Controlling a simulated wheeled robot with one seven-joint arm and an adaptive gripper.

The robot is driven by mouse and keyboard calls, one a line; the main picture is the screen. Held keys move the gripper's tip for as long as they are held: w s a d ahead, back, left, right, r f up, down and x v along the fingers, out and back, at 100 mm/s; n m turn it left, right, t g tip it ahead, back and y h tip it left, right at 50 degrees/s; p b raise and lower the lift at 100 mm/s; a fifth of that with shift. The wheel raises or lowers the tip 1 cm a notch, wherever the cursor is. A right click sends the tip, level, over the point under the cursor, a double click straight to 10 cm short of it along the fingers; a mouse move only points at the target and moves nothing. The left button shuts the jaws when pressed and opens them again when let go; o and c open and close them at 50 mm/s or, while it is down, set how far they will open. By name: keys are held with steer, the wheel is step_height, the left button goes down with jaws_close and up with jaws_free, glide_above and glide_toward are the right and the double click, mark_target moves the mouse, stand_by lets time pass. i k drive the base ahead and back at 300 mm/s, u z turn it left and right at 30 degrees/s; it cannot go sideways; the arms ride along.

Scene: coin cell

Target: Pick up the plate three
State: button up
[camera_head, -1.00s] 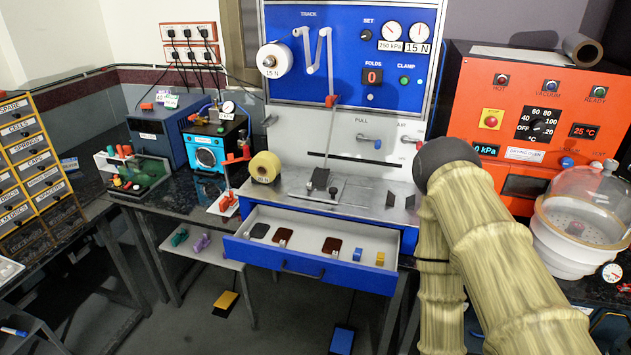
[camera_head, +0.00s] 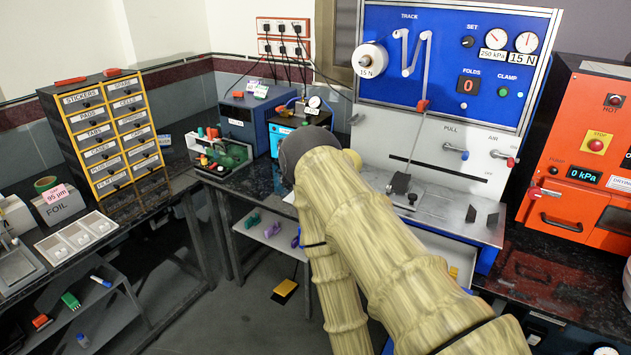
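I cannot make out any piece that is clearly plate three. The open drawer (camera_head: 455,252) under the blue and white machine is mostly hidden behind my arm, and only its right end shows, with a small yellow piece (camera_head: 453,271) in it. My arm, in a pale ribbed sleeve, reaches up from the bottom right to the middle of the view. My gripper does not show.
A drawer cabinet (camera_head: 112,132) with yellow-edged labelled drawers stands on the left bench. A white tray with round wells (camera_head: 77,239) lies in front of it. The orange oven (camera_head: 585,165) stands at right.

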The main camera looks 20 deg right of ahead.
mark_target(400, 181)
steer(key=u, duration=0.9)
steer(key=i, duration=0.8)
steer(key=z, duration=2)
